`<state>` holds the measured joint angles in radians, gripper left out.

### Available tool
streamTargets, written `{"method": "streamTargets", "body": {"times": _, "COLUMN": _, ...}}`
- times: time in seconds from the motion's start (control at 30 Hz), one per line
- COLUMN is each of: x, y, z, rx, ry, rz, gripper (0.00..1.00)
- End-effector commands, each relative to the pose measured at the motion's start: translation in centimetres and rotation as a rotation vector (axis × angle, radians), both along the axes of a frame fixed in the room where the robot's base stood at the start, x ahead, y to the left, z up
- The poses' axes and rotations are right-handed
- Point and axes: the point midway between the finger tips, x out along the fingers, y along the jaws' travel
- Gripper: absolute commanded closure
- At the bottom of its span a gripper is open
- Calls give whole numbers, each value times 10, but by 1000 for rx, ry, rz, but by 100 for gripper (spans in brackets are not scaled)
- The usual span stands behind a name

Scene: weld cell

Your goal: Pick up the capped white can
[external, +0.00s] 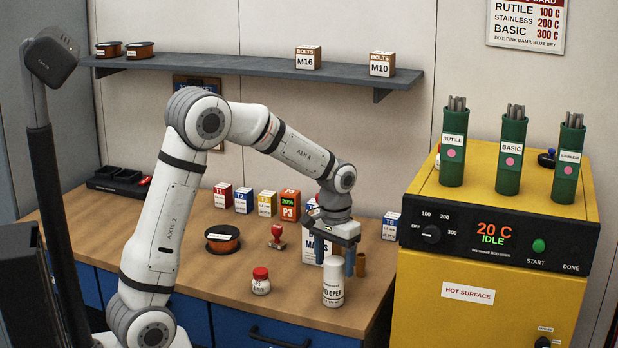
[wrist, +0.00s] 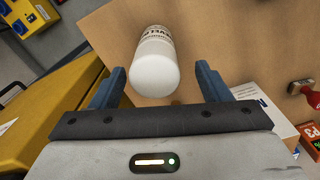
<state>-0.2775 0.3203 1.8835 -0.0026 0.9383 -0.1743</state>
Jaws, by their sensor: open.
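The capped white can (external: 333,286), with dark lettering that reads in part "ELOPER", stands upright near the right front of the wooden bench (external: 300,312). My gripper (external: 339,265) is open and points down, above and just behind the can in the external view. In the wrist view the can (wrist: 155,66) lies just beyond and between the blue fingertips (wrist: 160,80), nearer the left finger. The jaws hold nothing. I cannot tell how high the fingertips are above the can's cap.
A small red-capped jar (external: 261,281) stands left of the can. A white box (external: 311,247) and a brown cup (external: 361,265) are behind it. A red stamp (external: 277,237) and an orange spool (external: 222,238) lie further left. The yellow oven (external: 480,310) rises close on the right.

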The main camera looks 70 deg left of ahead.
Motion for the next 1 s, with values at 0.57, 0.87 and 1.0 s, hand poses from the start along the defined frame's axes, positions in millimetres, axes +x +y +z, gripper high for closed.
{"method": "streamTargets", "body": {"times": 0.57, "x": -1, "y": -6, "z": -44, "rx": 0, "ry": -1, "rz": -1, "gripper": 30}}
{"method": "streamTargets", "body": {"times": 0.87, "x": -1, "y": -6, "z": -44, "rx": 0, "ry": -1, "rz": -1, "gripper": 54}}
{"method": "streamTargets", "body": {"times": 1.0, "x": -1, "y": -6, "z": -44, "rx": 0, "ry": -1, "rz": -1, "gripper": 65}}
